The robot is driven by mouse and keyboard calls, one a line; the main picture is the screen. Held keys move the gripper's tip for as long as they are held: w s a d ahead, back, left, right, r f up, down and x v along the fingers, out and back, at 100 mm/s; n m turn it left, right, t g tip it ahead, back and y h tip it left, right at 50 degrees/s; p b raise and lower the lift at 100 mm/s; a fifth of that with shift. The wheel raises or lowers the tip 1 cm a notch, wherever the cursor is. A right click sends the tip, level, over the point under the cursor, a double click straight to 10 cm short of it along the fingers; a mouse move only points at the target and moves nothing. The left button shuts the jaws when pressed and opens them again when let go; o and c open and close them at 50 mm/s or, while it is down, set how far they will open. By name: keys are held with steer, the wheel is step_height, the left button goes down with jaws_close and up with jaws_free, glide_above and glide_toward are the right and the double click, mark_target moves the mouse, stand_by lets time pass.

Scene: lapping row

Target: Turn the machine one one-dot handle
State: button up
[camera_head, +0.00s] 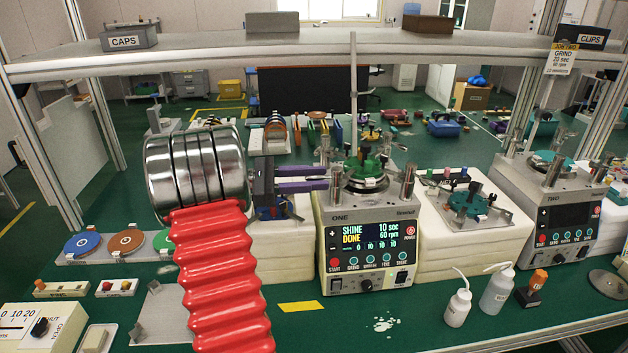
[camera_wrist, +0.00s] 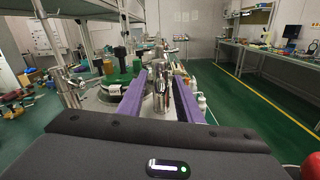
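Machine one (camera_head: 365,240) is a white box marked ONE, with a lit screen reading SHINE DONE, 10 sec, 60 rpm. Upright metal handles stand around its round top plate, including a left front one (camera_head: 336,188) and a right one (camera_head: 407,184). Their dots are too small to read. My gripper (camera_head: 328,178) reaches in from the left with its purple fingers level, tips beside the left front handle. In the wrist view the fingers are apart, with a metal handle (camera_wrist: 160,88) upright between them. I cannot tell whether either finger touches it.
Machine two (camera_head: 555,215) stands at the right, beyond a white stand with a green part (camera_head: 467,200). White bottles (camera_head: 458,306) stand at front right. An overhead shelf (camera_head: 330,52) crosses above.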

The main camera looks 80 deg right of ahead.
steer(key=v, duration=1.4)
steer(key=shift+s, duration=0.1)
stand_by(0.6)
